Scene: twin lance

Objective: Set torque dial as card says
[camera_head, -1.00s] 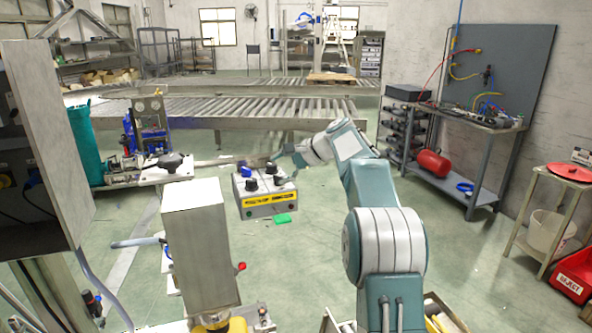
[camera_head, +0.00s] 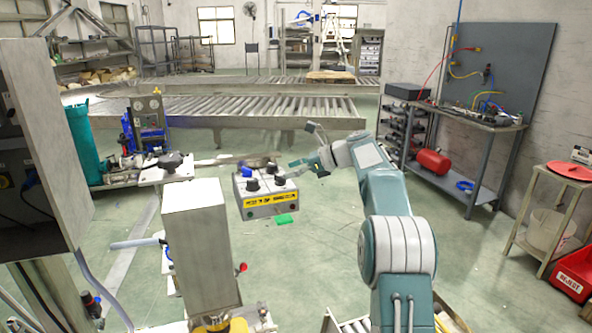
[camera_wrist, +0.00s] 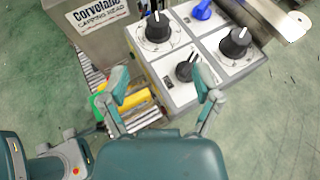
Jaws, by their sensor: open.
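The grey control box (camera_head: 265,209) has several black dials and a blue knob (camera_head: 246,172) on its top and a yellow strip on its front. In the wrist view, one black dial (camera_wrist: 157,27) is at upper left, another black dial (camera_wrist: 236,43) at right and a smaller black knob (camera_wrist: 187,68) lies nearer the fingers. The blue knob is at the top edge. Labels are too small to read, so I cannot tell which is the torque dial. My gripper (camera_wrist: 166,88) is open and empty, its fingers apart over the box's near side. I cannot identify the card.
A grey post (camera_head: 198,245) stands left of the box. A plate lettered "Corvolane capping head" (camera_wrist: 98,13) is beside the box. A flat metal bar (camera_wrist: 273,18) passes the box's far corner. Open floor is to the right.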

